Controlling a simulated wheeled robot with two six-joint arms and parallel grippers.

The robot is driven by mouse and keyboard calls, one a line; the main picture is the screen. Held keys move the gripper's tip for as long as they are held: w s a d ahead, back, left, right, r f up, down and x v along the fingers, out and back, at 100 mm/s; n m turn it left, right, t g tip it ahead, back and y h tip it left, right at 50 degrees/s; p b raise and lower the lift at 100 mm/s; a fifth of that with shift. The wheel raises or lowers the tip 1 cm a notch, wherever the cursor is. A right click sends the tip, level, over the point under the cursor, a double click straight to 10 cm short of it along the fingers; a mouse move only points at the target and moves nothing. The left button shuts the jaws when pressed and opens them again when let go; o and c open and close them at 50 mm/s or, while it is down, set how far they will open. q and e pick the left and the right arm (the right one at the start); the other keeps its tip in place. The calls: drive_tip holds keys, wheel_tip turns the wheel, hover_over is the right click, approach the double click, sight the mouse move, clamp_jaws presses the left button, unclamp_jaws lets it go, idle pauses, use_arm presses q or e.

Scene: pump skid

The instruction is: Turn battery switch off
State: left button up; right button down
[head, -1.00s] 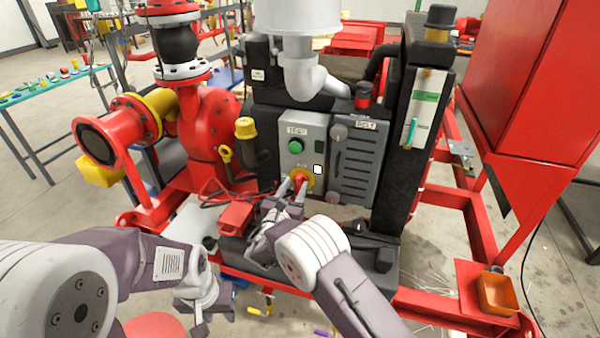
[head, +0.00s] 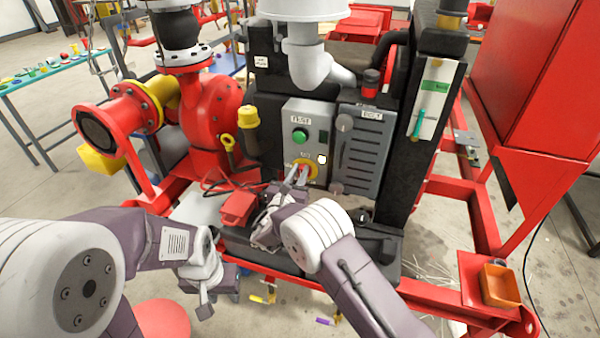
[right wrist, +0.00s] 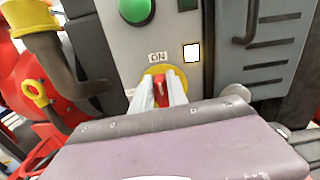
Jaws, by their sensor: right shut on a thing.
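The battery switch is a red handle on a round yellow plate (head: 313,173), low on the grey control panel, and it also shows in the right wrist view (right wrist: 154,78). A label above it reads ON. My right gripper (head: 297,175) has its two pale fingers shut on the red handle, one finger on each side in the right wrist view (right wrist: 161,90). The fingers hide part of the handle, and I cannot tell its exact angle. My left gripper (head: 204,297) hangs low at the left, away from the panel; its jaw opening is unclear.
A green button (head: 300,136) sits above the switch, and a white square (head: 322,159) is beside it. A louvred grey box (head: 358,155) adjoins on the right. A red pump (head: 208,125), a red box (head: 238,207) and red frame rails surround the place.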

drive_tip(key=shift+w+a+f+n+p, duration=0.15)
drive_tip(key=shift+a+f+n+p, duration=0.25)
drive_tip(key=shift+n, duration=2.45)
drive_tip(key=shift+w+a+f+n+p, duration=0.15)
drive_tip(key=shift+a+f+n, duration=0.35)
drive_tip(key=shift+n, duration=2.4)
drive_tip(key=shift+w+a+f+n+p, duration=0.25)
drive_tip(key=shift+f+n, duration=0.35)
drive_tip(key=shift+n, duration=2.25)
drive_tip(key=shift+s, duration=0.1)
drive_tip(key=c, duration=1.3)
unclamp_jaws()
drive_tip(key=shift+d, duration=0.1)
